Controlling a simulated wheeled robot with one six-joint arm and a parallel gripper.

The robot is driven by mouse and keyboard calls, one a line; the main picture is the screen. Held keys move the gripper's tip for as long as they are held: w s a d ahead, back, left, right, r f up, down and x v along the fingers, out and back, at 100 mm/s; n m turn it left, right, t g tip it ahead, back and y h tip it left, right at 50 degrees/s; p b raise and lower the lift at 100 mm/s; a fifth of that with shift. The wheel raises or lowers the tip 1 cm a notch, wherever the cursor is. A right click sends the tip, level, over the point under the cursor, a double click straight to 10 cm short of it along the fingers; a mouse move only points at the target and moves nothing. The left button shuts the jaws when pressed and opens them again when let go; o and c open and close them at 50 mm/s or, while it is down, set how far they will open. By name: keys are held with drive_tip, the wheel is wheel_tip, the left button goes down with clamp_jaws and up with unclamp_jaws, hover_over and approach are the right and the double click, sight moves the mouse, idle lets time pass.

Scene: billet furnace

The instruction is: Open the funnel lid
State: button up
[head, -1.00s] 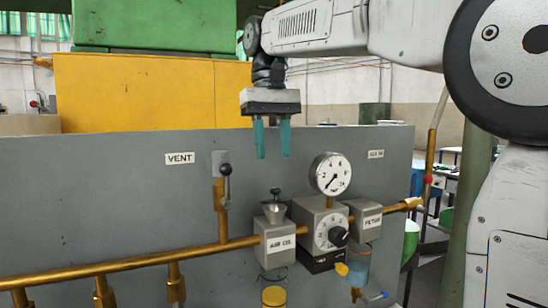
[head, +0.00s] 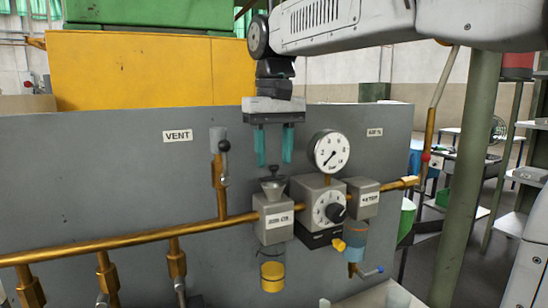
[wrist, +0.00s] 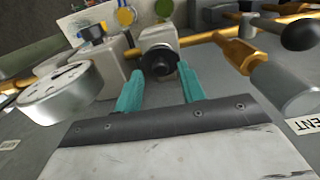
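The funnel lid (head: 273,179) is a dark disc with a small black knob, lying flat on the small grey funnel (head: 273,191) above the oil unit (head: 272,218). My gripper (head: 274,162) points down with its two teal fingers apart. In the head view the fingertips are just above the lid's knob, one to each side. In the wrist view my gripper (wrist: 160,71) is open, and the dark lid (wrist: 159,61) shows between and beyond the fingertips. No contact is visible. The wrist view hides most of the funnel behind the lid.
The round gauge (head: 328,152) stands close right of my fingers, above the dial regulator (head: 322,208). A filter block (head: 362,195) is further right. The vent valve handle (head: 225,160) is left. A grey panel (head: 90,180) stands behind, and a brass pipe (head: 130,238) crosses it.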

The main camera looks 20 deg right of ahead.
drive_tip(key=shift+f, duration=0.7)
clamp_jaws()
drive_tip(key=shift+w+r+g, duration=0.25)
drive_tip(key=shift+w+g, duration=0.15)
drive_tip(key=shift+g, duration=0.4)
unclamp_jaws()
